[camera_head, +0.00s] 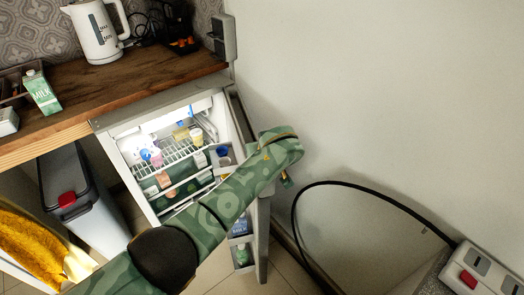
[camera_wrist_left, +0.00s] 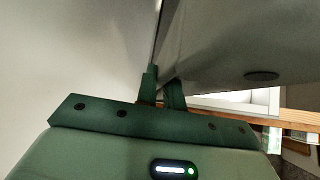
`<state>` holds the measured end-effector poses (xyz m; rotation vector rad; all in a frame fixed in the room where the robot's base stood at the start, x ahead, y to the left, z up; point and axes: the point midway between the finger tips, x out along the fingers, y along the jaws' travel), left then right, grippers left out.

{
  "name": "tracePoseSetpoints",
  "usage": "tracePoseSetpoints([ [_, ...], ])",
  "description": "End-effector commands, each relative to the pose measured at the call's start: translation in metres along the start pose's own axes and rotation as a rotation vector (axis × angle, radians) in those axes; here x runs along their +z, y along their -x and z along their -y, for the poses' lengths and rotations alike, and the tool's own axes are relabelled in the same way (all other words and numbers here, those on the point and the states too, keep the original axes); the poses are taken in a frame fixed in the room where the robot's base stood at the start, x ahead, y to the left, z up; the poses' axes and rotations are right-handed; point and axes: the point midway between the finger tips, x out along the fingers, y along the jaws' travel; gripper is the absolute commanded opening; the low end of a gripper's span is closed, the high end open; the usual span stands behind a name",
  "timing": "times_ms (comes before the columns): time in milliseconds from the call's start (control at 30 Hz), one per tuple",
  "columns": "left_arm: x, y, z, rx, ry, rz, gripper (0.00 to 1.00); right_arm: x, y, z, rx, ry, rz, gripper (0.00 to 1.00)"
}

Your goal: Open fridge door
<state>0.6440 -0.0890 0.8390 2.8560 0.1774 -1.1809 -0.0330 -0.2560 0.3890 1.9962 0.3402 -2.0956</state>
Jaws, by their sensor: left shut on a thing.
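The small fridge (camera_head: 112,150) stands under the wooden counter, with its lit interior and wire shelves of food visible. Its door (camera_head: 262,245) stands wide open, swung out to the right near the wall, with bottles and cartons in its racks. My left arm reaches across the front of the opening. My left gripper (camera_head: 284,180) is at the door's free edge, partly hidden by its own wrist. In the left wrist view, the two green fingers (camera_wrist_left: 162,88) are closed around the edge of the grey door (camera_wrist_left: 225,45). My right gripper is in neither view.
A kettle (camera_head: 98,35) and a milk carton (camera_head: 41,92) stand on the counter (camera_head: 130,85). A grey bin (camera_head: 75,190) is left of the fridge, with a yellow towel (camera_head: 30,245) in front. A black cable (camera_head: 295,215) loops along the right wall. Tiled floor shows below the door.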

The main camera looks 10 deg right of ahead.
Motion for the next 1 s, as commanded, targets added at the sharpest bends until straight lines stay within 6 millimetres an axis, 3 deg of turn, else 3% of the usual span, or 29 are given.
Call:
tracePoseSetpoints([
  [333, 0.002, -0.0007, -0.0001, 0.0, 0.001, 0.006, 0.0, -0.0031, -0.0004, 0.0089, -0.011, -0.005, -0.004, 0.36],
  [433, 0.0019, -0.0007, 0.0, 0.0, 0.001, 0.005, 0.31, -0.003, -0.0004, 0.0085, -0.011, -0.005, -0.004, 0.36],
  [1000, 0.0001, 0.001, 0.0007, 0.007, -0.004, 0.002, 0.31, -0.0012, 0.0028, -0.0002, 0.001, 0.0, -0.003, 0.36],
])
